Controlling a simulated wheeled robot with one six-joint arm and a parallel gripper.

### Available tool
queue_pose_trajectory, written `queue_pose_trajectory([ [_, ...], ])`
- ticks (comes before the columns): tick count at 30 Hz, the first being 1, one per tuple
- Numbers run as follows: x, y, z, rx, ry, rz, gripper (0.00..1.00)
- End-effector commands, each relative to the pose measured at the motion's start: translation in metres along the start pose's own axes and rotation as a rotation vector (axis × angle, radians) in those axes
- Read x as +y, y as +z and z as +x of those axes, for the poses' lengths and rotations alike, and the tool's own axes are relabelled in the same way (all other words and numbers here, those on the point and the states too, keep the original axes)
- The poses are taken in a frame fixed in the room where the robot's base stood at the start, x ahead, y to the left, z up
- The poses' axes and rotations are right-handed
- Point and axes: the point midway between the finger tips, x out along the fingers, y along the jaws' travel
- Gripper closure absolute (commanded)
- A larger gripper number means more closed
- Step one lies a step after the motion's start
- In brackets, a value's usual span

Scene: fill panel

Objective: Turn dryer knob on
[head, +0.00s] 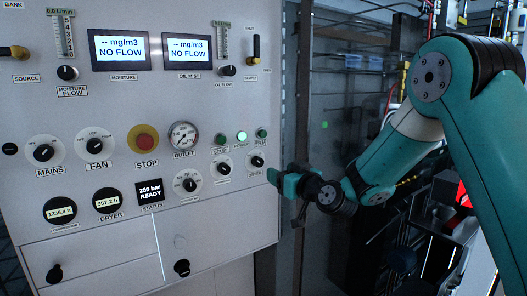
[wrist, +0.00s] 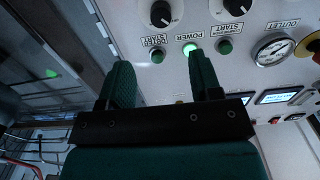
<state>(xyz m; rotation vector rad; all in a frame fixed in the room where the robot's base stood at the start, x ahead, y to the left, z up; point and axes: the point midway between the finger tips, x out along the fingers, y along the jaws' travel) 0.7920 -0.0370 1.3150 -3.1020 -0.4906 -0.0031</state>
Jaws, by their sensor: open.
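Several black knobs on white dials sit on the panel. The label under the rightmost one (head: 257,162) is too small to read, so I cannot tell surely which is the dryer knob. That knob also seems to show at the top of the wrist view (wrist: 161,12), with another knob (wrist: 237,5) beside it. My gripper (head: 280,186) is at the panel's right edge, below and right of the rightmost knob. In the wrist view its two green fingers (wrist: 164,72) are apart with nothing between them, and the knobs lie beyond their tips.
Green buttons (head: 241,136) sit above the knobs, the middle one lit. A red stop button (head: 146,139) and an outlet gauge (head: 184,135) are further left. Two displays (head: 120,49) read NO FLOW. A dark glass-like surface (head: 335,130) lies right of the panel.

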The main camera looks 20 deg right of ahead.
Motion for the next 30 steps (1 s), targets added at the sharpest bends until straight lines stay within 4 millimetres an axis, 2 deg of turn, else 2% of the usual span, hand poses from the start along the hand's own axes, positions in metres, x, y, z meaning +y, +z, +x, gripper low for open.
queue_pose_trajectory([
  [1,-0.001,-0.008,0.013,-0.002,-0.002,-0.001,0.42],
  [9,-0.001,-0.006,0.073,-0.002,-0.002,0.000,0.42],
  [15,-0.001,-0.003,0.101,-0.002,-0.001,0.000,0.42],
  [21,-0.001,-0.001,0.112,-0.001,-0.001,0.001,0.42],
  [28,0.000,0.000,0.112,-0.001,0.000,0.001,0.42],
  [29,-0.001,0.000,0.112,-0.001,0.000,0.001,0.44],
  [30,0.000,0.000,0.112,-0.001,0.000,0.001,0.53],
])
